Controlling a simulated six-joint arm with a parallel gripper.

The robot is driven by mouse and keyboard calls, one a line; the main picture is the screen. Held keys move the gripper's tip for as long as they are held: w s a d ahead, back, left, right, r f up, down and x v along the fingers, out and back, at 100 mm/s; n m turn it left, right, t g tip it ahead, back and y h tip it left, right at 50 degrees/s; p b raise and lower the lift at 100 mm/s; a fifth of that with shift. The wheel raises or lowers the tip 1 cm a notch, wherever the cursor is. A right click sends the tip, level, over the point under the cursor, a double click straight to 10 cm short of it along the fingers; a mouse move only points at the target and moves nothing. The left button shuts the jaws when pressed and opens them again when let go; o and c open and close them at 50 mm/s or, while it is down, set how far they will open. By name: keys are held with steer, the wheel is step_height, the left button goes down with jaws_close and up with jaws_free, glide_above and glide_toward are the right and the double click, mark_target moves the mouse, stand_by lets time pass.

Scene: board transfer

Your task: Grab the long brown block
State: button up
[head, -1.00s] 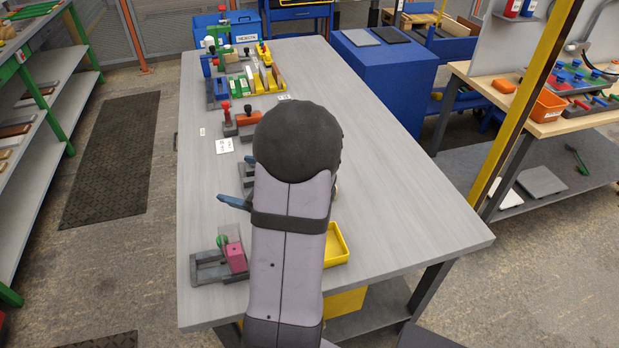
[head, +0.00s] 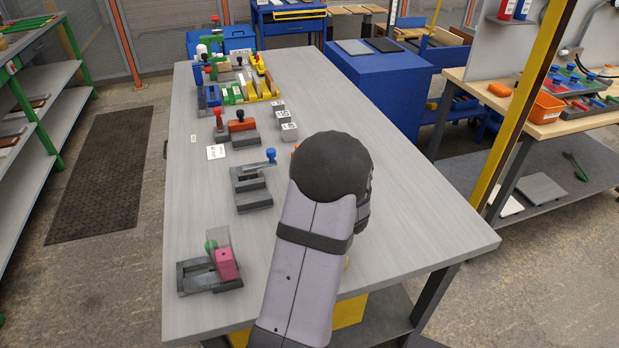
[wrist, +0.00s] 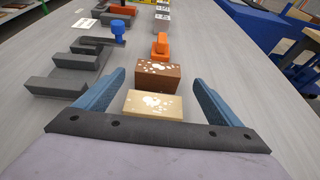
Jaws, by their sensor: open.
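In the wrist view a dark brown block (wrist: 158,75) with pale specks lies on the grey table. A tan block (wrist: 154,104) with white marks is on its near side, closer to my gripper. My gripper (wrist: 158,79) is open, with one blue finger left and one right of the blocks. The tan block lies between the fingers and the brown block is around the fingertips; I see no grip on either. In the head view my arm hides the gripper and both blocks.
An orange piece (wrist: 160,46) stands just beyond the brown block. A grey fixture with a blue knob (head: 271,156) is to the left. A fixture with a pink block (head: 226,264) stands near the front left. The table's right side (head: 400,200) is clear.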

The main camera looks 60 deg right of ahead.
steer(key=shift+p+x, duration=0.75)
steer(key=shift+x, duration=1.85)
steer(key=shift+w+a, duration=0.1)
steer(key=shift+w, duration=0.05)
steer(key=shift+r, duration=0.1)
steer(key=c, duration=1.2)
